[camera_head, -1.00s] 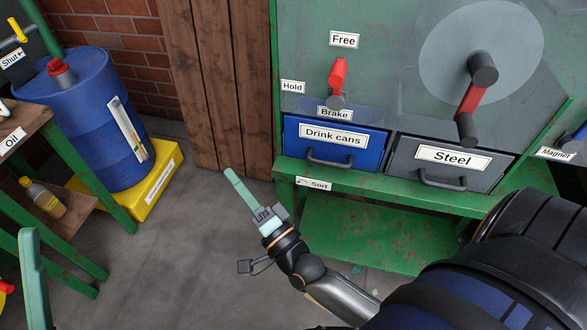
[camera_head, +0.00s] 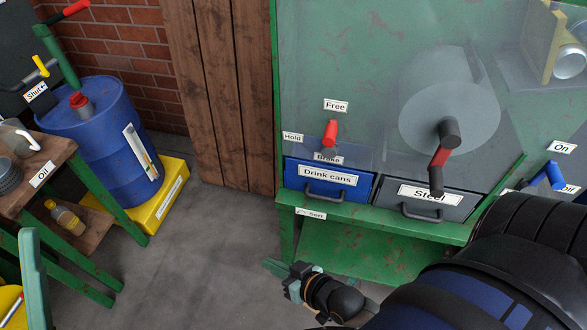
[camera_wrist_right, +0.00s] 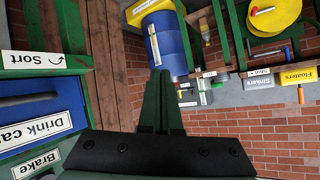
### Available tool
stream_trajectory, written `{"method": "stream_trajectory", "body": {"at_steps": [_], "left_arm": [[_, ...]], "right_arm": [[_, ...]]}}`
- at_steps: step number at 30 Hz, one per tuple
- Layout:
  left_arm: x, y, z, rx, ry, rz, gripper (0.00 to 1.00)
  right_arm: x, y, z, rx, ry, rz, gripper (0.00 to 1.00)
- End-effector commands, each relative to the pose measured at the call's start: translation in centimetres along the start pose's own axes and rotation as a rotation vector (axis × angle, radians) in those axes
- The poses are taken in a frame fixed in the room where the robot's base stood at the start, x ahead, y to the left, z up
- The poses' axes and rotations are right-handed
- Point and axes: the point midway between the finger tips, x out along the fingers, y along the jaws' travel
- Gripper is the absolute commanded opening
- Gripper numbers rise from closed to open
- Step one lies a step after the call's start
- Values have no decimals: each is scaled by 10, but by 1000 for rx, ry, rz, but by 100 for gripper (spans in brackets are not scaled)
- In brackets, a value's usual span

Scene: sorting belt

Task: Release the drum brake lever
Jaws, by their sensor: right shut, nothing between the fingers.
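The brake lever (camera_head: 330,132) has a red handle on the green machine's front. It sits just below the Free label (camera_head: 335,106) and above the Brake label (camera_head: 329,159), with its handle toward Free. The Hold label (camera_head: 292,137) is to its left. My right gripper (camera_head: 274,266) is shut and empty, low in front of the machine and well apart from the lever. Its closed fingers (camera_wrist_right: 163,100) also show in the right wrist view, where the lever is not visible.
Below the lever are a blue Drink cans drawer (camera_head: 322,197) and a grey Steel drawer (camera_head: 462,204). A blue barrel (camera_head: 105,145) and an oil table (camera_head: 60,150) stand left. Floor between is clear.

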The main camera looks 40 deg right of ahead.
Motion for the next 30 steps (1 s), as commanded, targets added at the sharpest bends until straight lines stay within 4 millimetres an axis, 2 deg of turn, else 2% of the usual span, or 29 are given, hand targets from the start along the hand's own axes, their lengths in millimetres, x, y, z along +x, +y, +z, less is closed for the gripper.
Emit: {"method": "stream_trajectory", "body": {"at_steps": [1, 3, 10, 30], "left_arm": [[10, -5, -10, 0, 0, 0, 50], [16, -7, -16, 0, 0, 0, 50], [28, -12, -27, 0, 0, 0, 50], [25, -11, -24, 0, 0, 0, 50]], "right_arm": [[-11, 1, -1, -43, -41, 15, 0], [-21, 5, 7, -104, -95, 32, 0], [-43, 14, 25, -241, -219, 65, 0], [-40, 15, 27, -237, -215, 64, 0]]}}
